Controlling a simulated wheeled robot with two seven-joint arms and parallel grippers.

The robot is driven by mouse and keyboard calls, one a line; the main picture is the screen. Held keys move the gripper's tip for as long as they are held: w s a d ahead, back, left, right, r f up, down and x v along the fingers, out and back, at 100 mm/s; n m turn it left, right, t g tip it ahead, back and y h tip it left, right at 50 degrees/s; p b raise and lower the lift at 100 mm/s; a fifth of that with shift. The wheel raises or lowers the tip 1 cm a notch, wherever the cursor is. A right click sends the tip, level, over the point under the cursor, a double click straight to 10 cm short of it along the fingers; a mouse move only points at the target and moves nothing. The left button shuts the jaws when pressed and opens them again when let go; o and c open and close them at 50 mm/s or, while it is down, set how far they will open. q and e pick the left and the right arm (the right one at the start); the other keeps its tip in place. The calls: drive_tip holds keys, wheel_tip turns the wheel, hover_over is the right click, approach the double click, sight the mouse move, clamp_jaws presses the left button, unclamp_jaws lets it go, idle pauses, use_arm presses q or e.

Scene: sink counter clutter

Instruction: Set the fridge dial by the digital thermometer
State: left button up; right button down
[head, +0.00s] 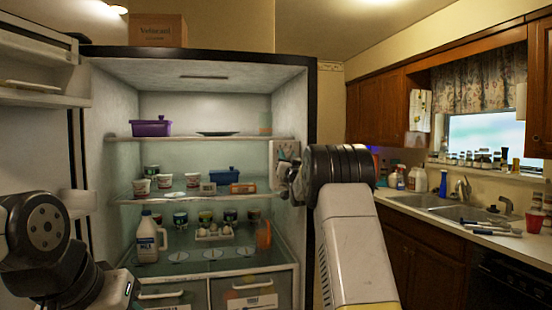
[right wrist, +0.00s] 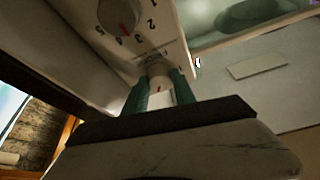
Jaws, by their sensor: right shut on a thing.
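The fridge stands open, with a pale control panel (head: 286,151) on its inner right wall. In the right wrist view the panel (right wrist: 180,42) carries a round dial (right wrist: 118,14) with a red mark and numbers around it, and a second, smaller pale knob (right wrist: 159,78) with a red mark. My right gripper (right wrist: 160,92) has its teal fingers on both sides of this smaller knob and is shut on it. In the head view its fingers are mostly hidden by my wrist. A small grey item (head: 208,187) on the middle shelf may be the thermometer; no reading is legible.
Glass shelves hold a purple tub (head: 151,128), a blue tub (head: 224,176), a milk jug (head: 148,238), eggs (head: 214,232) and several cups. Drawers lie below. The open door is at left, near my left arm. A sink counter (head: 463,213) is at right.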

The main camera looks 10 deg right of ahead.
drive_tip(key=n+y, duration=0.1)
drive_tip(key=n, duration=0.1)
drive_tip(key=n+y, duration=0.2)
drive_tip(key=n, duration=0.1)
drive_tip(key=shift+d, duration=0.2)
drive_tip(key=shift+d+n+g+y, duration=0.15)
drive_tip(key=shift+n+y, duration=0.55)
drive_tip(key=shift+n, duration=0.7)
drive_tip(key=shift+a+n+g+y, duration=0.1)
drive_tip(key=shift+n+g+y, duration=0.15)
drive_tip(key=shift+n+y, duration=0.8)
drive_tip(key=shift+n+h, duration=0.35)
drive_tip(key=shift+n, duration=0.2)
drive_tip(key=c, duration=1)
unclamp_jaws()
drive_tip(key=shift+s, duration=0.1)
drive_tip(key=v, duration=0.7)
drive_tip(key=shift+s+d+f, duration=0.1)
drive_tip(key=shift+s+f, duration=0.05)
drive_tip(key=shift+s, duration=0.1)
